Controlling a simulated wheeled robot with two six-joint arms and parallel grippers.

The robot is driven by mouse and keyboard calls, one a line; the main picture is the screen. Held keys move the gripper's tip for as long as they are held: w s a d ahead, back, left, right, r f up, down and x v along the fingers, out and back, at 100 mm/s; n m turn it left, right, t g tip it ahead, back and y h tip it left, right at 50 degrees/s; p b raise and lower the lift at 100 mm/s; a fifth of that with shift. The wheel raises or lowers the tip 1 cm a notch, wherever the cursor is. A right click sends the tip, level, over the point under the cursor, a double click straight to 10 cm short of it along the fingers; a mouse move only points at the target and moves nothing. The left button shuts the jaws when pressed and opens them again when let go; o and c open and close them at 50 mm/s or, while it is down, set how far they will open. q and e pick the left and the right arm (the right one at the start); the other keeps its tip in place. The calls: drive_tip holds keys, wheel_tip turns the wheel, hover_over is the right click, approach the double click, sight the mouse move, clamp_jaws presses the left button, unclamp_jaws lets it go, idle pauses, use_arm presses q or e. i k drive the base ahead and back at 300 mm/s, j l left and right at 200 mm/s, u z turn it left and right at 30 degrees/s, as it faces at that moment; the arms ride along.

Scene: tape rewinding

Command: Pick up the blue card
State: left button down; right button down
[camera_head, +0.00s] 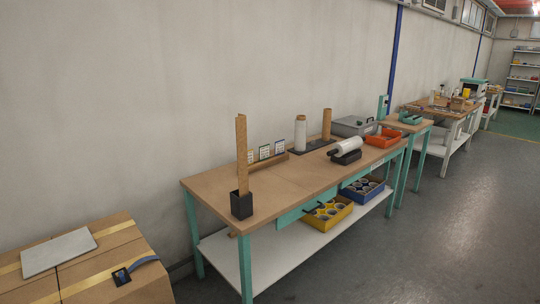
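Several small upright cards stand in a row in a wooden rack (272,160) near the back edge of the workbench (215,187). The card at the right end of the row (279,147) looks bluish, but the cards are too small for me to be sure of their colours. The middle card (264,152) looks greenish. Neither of my grippers is in view, and nothing in view touches the cards.
A black box (241,205) holding tall brown cardboard stands left of the rack. White (300,132) and brown (326,124) rolls stand behind. A white roll on a dispenser (346,156) and an orange tray (383,139) lie right. A cardboard box (110,285) stands front left.

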sight(279, 145)
drive_tip(key=u, duration=0.1)
drive_tip(key=i+l+u, duration=0.25)
drive_tip(key=i+l, duration=0.7)
